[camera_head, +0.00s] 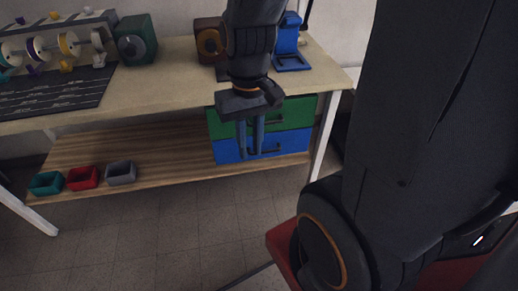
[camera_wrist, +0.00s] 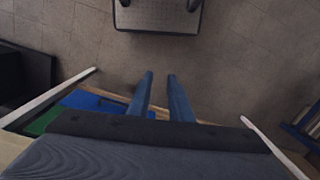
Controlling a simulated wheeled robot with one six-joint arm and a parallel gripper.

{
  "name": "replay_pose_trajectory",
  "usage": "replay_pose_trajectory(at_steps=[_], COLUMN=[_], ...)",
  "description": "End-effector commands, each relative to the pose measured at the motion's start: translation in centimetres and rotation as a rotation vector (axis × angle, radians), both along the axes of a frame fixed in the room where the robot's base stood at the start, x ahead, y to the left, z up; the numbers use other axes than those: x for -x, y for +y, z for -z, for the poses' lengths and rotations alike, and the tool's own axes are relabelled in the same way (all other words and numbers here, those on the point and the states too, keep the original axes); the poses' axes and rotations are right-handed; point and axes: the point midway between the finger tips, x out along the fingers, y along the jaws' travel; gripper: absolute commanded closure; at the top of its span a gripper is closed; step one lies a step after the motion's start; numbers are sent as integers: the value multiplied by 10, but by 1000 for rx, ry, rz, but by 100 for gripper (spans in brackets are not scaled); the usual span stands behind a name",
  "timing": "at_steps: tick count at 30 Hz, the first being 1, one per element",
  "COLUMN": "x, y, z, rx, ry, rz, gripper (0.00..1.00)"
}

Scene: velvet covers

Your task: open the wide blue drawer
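The wide blue drawer (camera_head: 287,143) is the lower of two drawers under the workbench, with a dark handle on its front. It looks shut. The green drawer (camera_head: 296,112) sits directly above it. My gripper (camera_head: 251,155) points down in front of the drawers, its two blue fingers apart with nothing seen between them. The fingers hide part of the blue front and handle; I cannot tell whether they touch it. In the wrist view, my gripper (camera_wrist: 160,76) shows an open gap over floor, with a blue surface (camera_wrist: 92,101) to its left.
The workbench top (camera_head: 180,72) holds a spool rack (camera_head: 55,45), a dark green device (camera_head: 135,40), a brown device (camera_head: 209,40) and a blue stand (camera_head: 290,50). Teal, red (camera_head: 82,178) and grey bins line the lower shelf (camera_head: 140,150). The tiled floor in front (camera_head: 150,235) is clear.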

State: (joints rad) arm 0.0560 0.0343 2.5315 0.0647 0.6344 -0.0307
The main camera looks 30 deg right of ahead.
Motion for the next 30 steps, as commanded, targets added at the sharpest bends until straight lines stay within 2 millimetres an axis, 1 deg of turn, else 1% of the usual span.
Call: replay_pose_trajectory(at_steps=[1,6,10,14,15,20,23,26,29,30], x=[-5,-17,-30,-47,-53,-81,-101,-120,-140,-147], y=[-10,-21,-28,-38,-41,-60,-77,-97,-121,-133], z=[22,75,111,145,155,193,215,237,258,266], rx=[-21,-134,-246,-374,-417,-599,-719,-841,-965,-1013], ry=[30,144,213,260,270,285,270,241,192,167], rz=[53,193,300,407,439,565,639,709,773,798], gripper=[81,81,81,81,81,81,81,81,81,81])
